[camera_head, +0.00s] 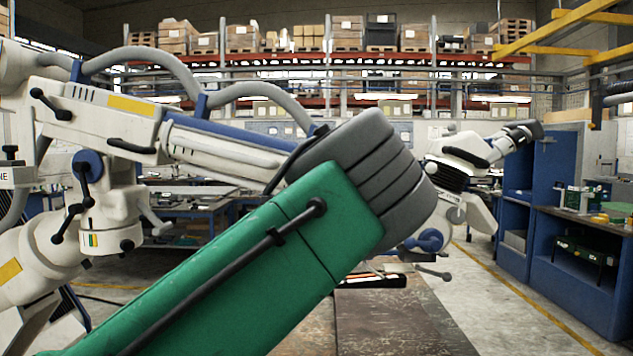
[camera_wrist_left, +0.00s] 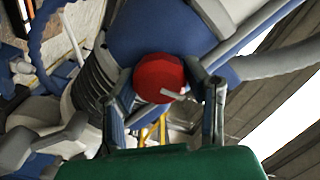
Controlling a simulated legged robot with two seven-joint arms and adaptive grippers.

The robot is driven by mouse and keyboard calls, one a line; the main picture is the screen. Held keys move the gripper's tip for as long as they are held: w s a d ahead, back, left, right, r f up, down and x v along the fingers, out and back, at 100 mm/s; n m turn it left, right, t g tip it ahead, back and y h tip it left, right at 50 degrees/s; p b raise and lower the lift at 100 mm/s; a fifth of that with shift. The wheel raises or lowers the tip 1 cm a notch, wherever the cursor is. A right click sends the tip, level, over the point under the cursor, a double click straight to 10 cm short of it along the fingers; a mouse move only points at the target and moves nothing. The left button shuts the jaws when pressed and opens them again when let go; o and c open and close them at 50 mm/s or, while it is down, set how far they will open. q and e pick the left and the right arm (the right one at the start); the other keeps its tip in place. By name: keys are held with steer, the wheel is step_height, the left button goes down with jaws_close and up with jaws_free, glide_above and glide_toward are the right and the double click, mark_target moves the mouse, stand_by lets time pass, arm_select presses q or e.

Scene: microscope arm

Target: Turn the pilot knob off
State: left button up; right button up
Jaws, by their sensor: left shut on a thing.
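The red pilot knob (camera_wrist_left: 158,74) shows in the left wrist view, on a blue part of the microscope arm. It is round with a flat face, and a short pale pointer slants down to the right from it. My left gripper (camera_wrist_left: 165,80) is shut on the knob, with one grey finger on each side. In the head view my green left arm with its grey ribbed end reaches from the lower left to the middle. The knob and my left fingers are hidden there. My right gripper is in neither view.
A white and blue microscope arm (camera_head: 110,120) with hoses and black handles fills the left of the head view. White microscope eyepieces (camera_head: 490,150) stand behind my arm. A blue workbench (camera_head: 570,265) is at right, with open floor before it.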

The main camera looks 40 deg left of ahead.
arm_select(q)
steer(key=shift+f+m, duration=0.4)
steer(key=o, duration=1.1)
steer(key=shift+w+d, duration=0.1)
steer(key=shift+o, duration=0.2)
steer(key=shift+w+r, duration=0.1)
steer(key=shift+r, duration=0.1)
step_height(320, 180, up, 9)
steer(key=shift+r, duration=0.35)
steer(key=shift+w, duration=0.1)
